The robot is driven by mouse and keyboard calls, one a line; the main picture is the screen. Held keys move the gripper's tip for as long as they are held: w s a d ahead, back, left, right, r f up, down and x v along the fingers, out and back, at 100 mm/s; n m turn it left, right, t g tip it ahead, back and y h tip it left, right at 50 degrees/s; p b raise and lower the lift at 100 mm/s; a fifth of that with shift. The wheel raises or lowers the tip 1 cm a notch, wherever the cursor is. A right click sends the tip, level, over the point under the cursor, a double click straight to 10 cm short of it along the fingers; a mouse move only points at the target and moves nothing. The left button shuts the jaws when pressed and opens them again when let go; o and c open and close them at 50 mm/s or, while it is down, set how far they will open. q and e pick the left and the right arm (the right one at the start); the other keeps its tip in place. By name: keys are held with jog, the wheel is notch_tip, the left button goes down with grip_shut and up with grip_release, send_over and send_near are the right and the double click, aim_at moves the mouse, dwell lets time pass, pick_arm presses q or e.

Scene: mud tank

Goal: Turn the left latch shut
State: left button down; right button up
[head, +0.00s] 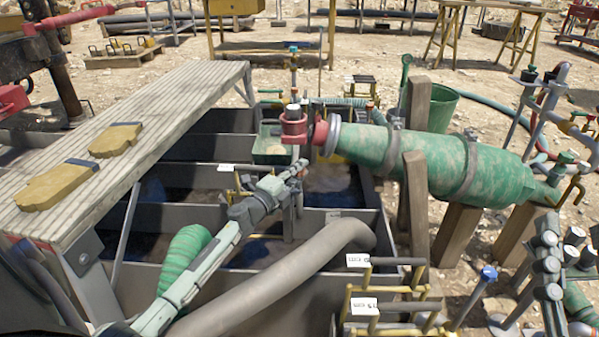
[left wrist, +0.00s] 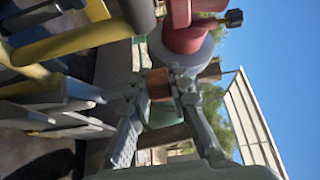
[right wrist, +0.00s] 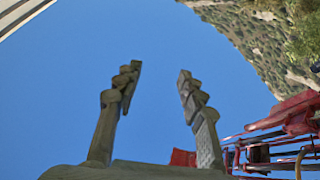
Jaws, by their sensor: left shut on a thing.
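My left gripper (head: 294,171) reaches over the mud tank (head: 228,178) from the left, just below the red fitting (head: 293,126). In the left wrist view the left gripper (left wrist: 160,88) is shut on a small copper-brown piece (left wrist: 159,84), which looks like a latch handle. I cannot tell from the frames that it is the left latch, nor how far it is turned. The fingers hide most of it in the head view. My right gripper (right wrist: 158,78) is open and empty against the sky in the right wrist view.
A large green cone-shaped vessel (head: 465,165) lies on wooden posts at the right. A fat grey hose (head: 290,270) crosses the tank in front. A slatted walkway (head: 110,150) with yellow gloves (head: 115,140) runs along the left. Yellow-railed valves (head: 390,300) stand at the front.

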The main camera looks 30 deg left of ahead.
pick_arm(q)
jog(key=m+h+b, duration=0.1)
jog(key=h, duration=0.1)
jog(key=shift+f+m+h, duration=0.1)
jog(key=shift+m+h, duration=0.3)
jog(key=shift+m+g+h, duration=0.3)
jog(key=shift+m+h, duration=0.2)
jog(key=shift+h, duration=0.3)
pick_arm(e)
jog(key=shift+s+d+r+t+y, duration=0.1)
jog(key=shift+s+d+r+t, duration=0.2)
jog(key=shift+r+t, duration=0.25)
jog(key=shift+s+d+r+t+y, duration=0.1)
jog(key=shift+s+d+r+t, duration=0.1)
jog(key=shift+s+r+t, duration=0.25)
jog(key=shift+s+d+r+t+y, duration=0.1)
jog(key=shift+s+d+r+t, duration=0.15)
jog(key=shift+r+t, duration=0.3)
pick_arm(q)
jog(key=c, duration=1.4)
grip_release()
pick_arm(e)
jog(key=shift+r, duration=0.1)
pick_arm(q)
jog(key=v, duration=1.2)
